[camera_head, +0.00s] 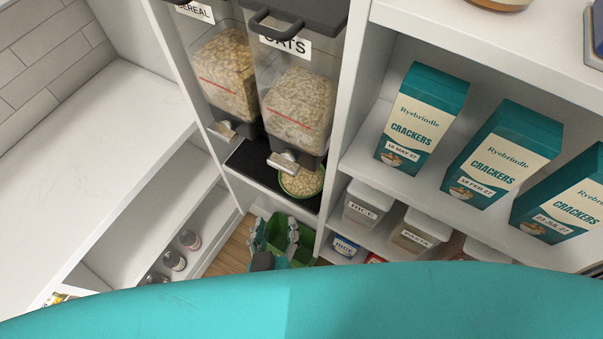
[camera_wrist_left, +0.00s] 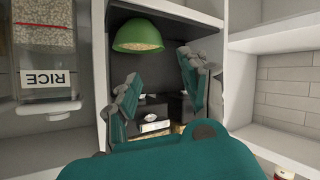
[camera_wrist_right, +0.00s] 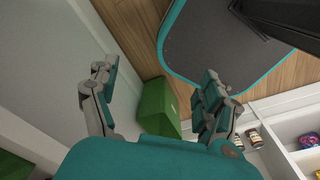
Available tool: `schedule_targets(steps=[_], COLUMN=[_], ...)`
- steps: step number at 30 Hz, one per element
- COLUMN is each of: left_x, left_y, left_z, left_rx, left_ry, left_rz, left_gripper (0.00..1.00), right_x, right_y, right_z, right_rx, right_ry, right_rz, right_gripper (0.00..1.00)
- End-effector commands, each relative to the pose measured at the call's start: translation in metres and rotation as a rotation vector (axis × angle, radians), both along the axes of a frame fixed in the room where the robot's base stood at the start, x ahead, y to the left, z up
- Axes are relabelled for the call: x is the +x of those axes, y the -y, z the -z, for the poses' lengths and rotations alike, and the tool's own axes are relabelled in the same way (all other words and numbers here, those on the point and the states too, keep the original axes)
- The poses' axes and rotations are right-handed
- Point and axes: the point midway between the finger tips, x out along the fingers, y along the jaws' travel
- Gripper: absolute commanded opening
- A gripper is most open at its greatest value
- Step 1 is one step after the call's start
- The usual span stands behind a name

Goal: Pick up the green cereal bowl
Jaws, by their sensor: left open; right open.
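The green cereal bowl (camera_head: 302,183) holds pale oats and stands on the dark ledge under the oats dispenser. In the left wrist view, which looks upside down, the bowl (camera_wrist_left: 138,36) hangs at the top, beyond the fingers. My left gripper (camera_head: 277,223) is open and empty, below and slightly left of the bowl in the head view. In its own wrist view the left fingers (camera_wrist_left: 158,66) are spread and apart from the bowl. My right gripper (camera_wrist_right: 157,72) is open and empty in its own wrist view. It is not visible in the head view.
The oats dispenser (camera_head: 298,100) stands above the bowl, beside the cereal dispenser (camera_head: 222,72). A white upright panel borders the ledge on the right. Cracker boxes (camera_head: 423,120) fill the right shelf, above a rice container (camera_head: 365,206). A green box (camera_wrist_right: 157,103) lies below the right gripper.

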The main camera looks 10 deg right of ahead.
Motion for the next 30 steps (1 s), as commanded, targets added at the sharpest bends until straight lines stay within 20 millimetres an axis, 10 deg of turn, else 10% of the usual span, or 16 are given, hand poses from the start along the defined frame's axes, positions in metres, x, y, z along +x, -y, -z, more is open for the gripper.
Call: schedule_targets(steps=[30], left_x=[0.134], left_y=[0.019], left_z=[0.072], left_rx=[0.004], left_ry=[0.004], left_rz=[0.004], left_gripper=[0.44], right_x=[0.007], right_y=[0.013], right_z=[0.021], right_rx=[-0.015], right_ry=[0.01], right_rz=[0.0], right_gripper=[0.81])
